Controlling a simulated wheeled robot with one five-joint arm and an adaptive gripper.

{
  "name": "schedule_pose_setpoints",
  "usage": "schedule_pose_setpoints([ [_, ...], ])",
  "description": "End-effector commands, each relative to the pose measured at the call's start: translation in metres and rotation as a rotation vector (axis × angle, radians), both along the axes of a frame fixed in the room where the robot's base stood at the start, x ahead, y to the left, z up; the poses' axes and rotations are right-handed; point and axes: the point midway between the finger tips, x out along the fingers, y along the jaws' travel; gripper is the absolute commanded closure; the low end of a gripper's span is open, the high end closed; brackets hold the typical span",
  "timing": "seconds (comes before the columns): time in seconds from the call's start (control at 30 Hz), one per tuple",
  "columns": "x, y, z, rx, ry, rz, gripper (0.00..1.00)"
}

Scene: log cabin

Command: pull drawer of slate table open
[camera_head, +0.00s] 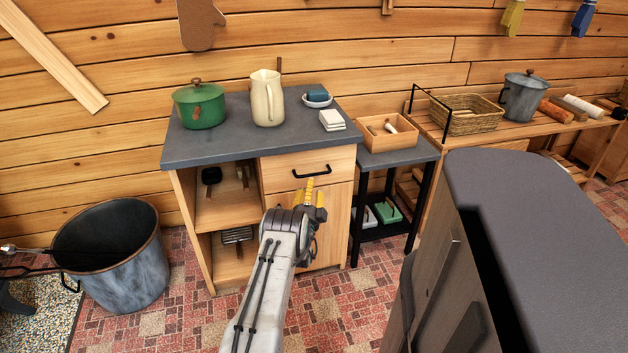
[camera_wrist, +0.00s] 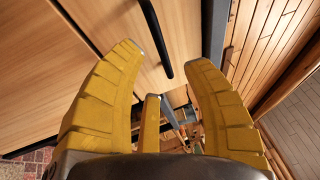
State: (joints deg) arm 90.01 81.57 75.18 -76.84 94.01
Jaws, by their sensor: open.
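The slate table (camera_head: 235,136) is a light wood cabinet with a dark slate top, against the wall in the head view. Its drawer (camera_head: 281,176) is at the upper right of the cabinet front and looks shut. A black bar handle (camera_head: 312,171) crosses the drawer front. My gripper (camera_head: 315,186) is open, just in front of and below the handle in the head view. In the wrist view my gripper (camera_wrist: 165,55) has its yellow fingers spread and empty. The handle (camera_wrist: 156,38) shows beyond and between the fingertips, apparently not touching them.
A green pot (camera_head: 200,107), a cream pitcher (camera_head: 267,100) and white coasters (camera_head: 332,120) stand on the slate top. A metal bucket (camera_head: 112,262) is on the floor at left. A dark-topped unit (camera_head: 540,230) fills the near right. Patterned floor is clear in front.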

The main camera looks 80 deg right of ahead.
Motion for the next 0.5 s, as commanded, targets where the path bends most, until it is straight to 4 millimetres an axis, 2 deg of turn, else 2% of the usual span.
schedule_pose_setpoints([
  [0.5, -0.004, -0.049, 0.005, -0.008, -0.005, -0.005, 0.55],
])
